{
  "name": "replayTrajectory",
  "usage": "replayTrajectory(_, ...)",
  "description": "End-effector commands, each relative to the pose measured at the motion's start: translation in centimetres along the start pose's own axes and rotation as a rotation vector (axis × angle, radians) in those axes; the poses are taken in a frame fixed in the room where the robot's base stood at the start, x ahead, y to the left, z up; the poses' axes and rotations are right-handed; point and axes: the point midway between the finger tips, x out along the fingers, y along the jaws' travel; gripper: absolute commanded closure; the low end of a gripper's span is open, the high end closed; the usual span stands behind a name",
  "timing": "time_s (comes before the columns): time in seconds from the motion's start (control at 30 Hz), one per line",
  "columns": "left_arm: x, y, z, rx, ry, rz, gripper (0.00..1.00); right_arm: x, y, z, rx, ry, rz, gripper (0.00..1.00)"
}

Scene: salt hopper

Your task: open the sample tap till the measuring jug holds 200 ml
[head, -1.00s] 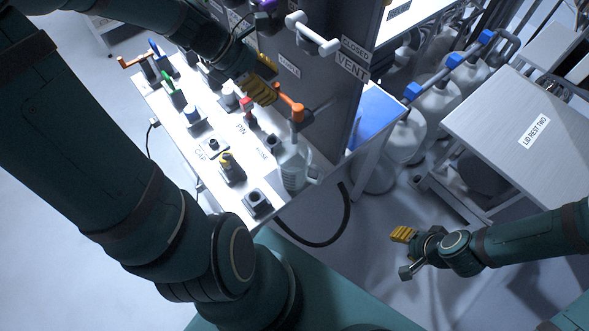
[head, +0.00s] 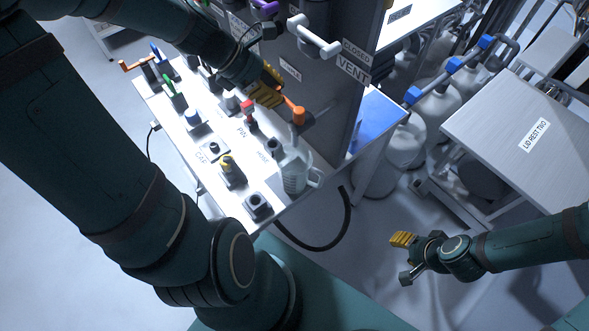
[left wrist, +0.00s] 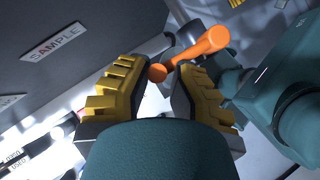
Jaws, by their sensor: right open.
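The sample tap's orange handle (head: 299,112) sticks out from the dark panel, below the SAMPLE label, in the head view. My left gripper (head: 276,93) is at the handle's free end. In the left wrist view the handle (left wrist: 205,45) runs from a round knob near the left fingertip to the upper right. My left fingers (left wrist: 160,82) stand apart with a gap between them; firm contact cannot be made out. The clear measuring jug (head: 296,172) stands upright below the tap; its level is unreadable. My right gripper (head: 403,258) is open and empty, away at the lower right.
The white bench (head: 215,150) holds several coloured-handled parts in holders. A white VENT handle (head: 314,36) juts from the panel above the tap. A metal table marked LID REST TWO (head: 500,120) stands at right. A black hose (head: 335,230) hangs below the bench.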

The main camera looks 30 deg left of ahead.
Motion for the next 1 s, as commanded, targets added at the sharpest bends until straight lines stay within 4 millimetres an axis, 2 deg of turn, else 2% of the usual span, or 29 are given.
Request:
replayTrajectory(0.53, 0.0, 0.2, -0.1, -0.012, 0.001, 0.018, 1.0, 0.0, 0.0, 0.0, 0.0, 0.0, 0.0, 0.53)
replayTrajectory(1.0, -0.7, -1.3, -1.0, -0.198, 0.002, 0.167, 1.0, -0.6, -0.2, -0.1, 0.0, 0.0, 0.0, 0.53)
